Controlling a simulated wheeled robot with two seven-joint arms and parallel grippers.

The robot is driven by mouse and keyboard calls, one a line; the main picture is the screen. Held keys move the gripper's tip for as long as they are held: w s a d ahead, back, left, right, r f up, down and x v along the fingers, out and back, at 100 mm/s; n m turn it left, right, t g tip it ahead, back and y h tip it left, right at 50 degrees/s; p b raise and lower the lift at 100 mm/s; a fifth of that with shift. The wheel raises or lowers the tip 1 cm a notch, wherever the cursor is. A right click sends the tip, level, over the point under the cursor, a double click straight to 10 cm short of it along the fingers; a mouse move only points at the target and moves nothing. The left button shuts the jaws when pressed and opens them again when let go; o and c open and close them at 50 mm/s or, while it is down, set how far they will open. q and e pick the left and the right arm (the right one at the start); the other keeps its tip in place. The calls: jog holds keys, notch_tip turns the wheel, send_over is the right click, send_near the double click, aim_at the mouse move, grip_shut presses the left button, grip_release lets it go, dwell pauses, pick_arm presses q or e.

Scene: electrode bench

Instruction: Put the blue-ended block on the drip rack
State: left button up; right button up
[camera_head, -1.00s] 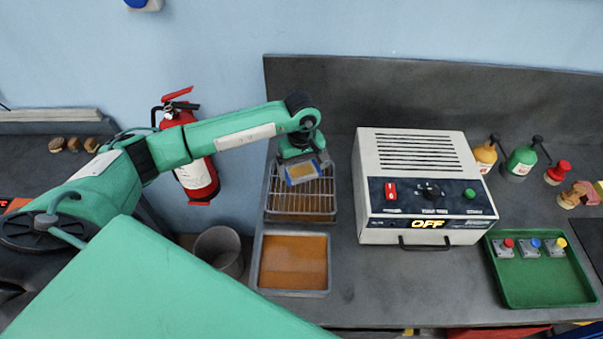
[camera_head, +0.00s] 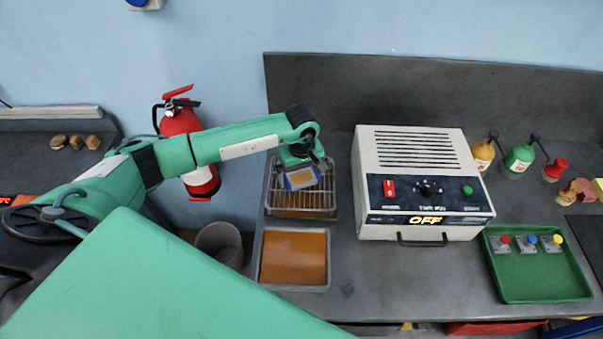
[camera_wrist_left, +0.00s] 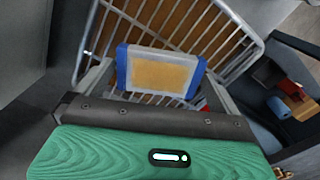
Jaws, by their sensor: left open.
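The blue-ended block (camera_head: 300,179) has a tan middle and a blue end on each side. It is at the back part of the wire drip rack (camera_head: 303,210). In the left wrist view the block (camera_wrist_left: 161,72) lies flat over the rack's wires (camera_wrist_left: 236,62), and seems to rest on them. My left gripper (camera_head: 303,172) is open, pointing down over the rack, with its fingers around the block's ends. Its body hides part of the rack's back. My right gripper is in neither view.
A tray of orange liquid (camera_head: 294,258) sits in front of the rack. A white power box reading OFF (camera_head: 420,185) stands right of it. A green tray (camera_head: 540,285) holds several coloured buttons. Bottles (camera_head: 518,160) stand at the back right. A fire extinguisher (camera_head: 182,122) hangs behind my left arm.

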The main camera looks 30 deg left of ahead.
aim_at(301, 178)
pick_arm(q)
jog(key=shift+r, duration=0.2)
notch_tip(301, 178, up, 12)
jog(key=b, duration=0.5)
jog(key=shift+f, duration=0.2)
